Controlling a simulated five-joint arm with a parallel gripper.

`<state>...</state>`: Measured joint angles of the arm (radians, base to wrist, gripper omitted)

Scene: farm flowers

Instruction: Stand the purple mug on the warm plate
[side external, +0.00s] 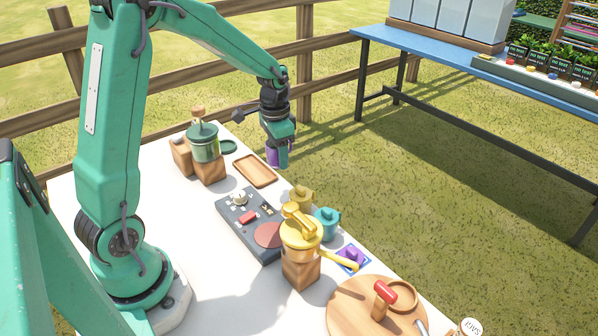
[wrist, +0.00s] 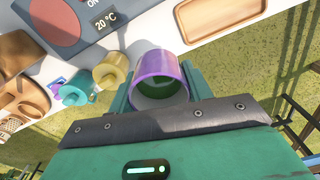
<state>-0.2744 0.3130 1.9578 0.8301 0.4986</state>
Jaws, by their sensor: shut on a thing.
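The purple mug (side external: 273,156) is between the fingers of my gripper (side external: 280,152), held above the far right edge of the white table. In the wrist view the mug (wrist: 155,63) shows its open mouth toward the camera, with a finger on each side of it. The warm plate (side external: 236,212) is a dark grey unit with a reddish round disc, a knob and a red switch. It lies on the table, nearer the side camera than my gripper and apart from the mug. Its corner (wrist: 88,38) shows at the wrist view's top left, reading "20 °C".
A yellow mug (side external: 302,198), a teal mug (side external: 327,224) and a yellow pot (side external: 300,238) on a wooden block stand beside the plate. A green pot (side external: 204,146) stands on another block at the back.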

